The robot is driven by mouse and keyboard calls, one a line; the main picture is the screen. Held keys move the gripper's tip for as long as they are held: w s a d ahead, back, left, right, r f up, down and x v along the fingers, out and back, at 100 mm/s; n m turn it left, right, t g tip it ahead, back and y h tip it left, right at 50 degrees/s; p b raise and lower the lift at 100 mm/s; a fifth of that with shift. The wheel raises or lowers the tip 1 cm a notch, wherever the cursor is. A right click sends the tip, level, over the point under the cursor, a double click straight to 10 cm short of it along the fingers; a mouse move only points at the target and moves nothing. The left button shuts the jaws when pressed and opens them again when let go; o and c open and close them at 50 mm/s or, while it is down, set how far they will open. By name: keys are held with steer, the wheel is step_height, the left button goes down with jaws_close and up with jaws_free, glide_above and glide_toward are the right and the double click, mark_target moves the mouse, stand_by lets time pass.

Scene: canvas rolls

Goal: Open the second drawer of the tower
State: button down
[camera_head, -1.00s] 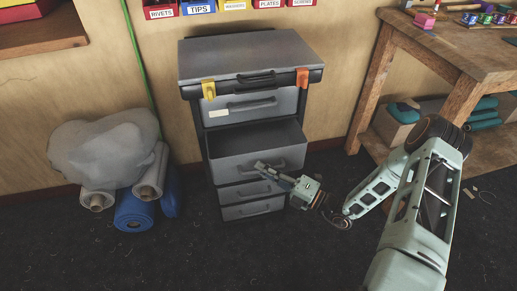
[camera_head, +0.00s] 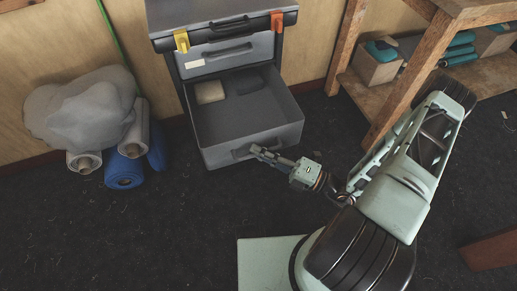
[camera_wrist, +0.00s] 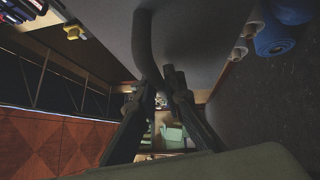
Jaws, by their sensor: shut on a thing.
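The grey drawer tower (camera_head: 215,12) stands against the wooden wall. Its second drawer (camera_head: 290,128) is pulled far out, and its inside shows from above. The first drawer (camera_head: 222,56), with a white label, is closed above it. My gripper (camera_head: 258,151) is at the second drawer's front, shut on its handle (camera_head: 240,153). In the wrist view the dark curved handle (camera_wrist: 143,38) runs down between my two fingers (camera_wrist: 166,82). The lower drawers are hidden beneath the open one.
A beige block (camera_head: 209,92) and a dark item lie at the back of the drawer. Wrapped rolls (camera_head: 125,172) and a grey sack (camera_head: 82,108) stand left. A wooden workbench (camera_head: 405,75) is at the right.

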steer(key=c, duration=2.3)
jaws_free()
steer(key=shift+r, duration=0.15)
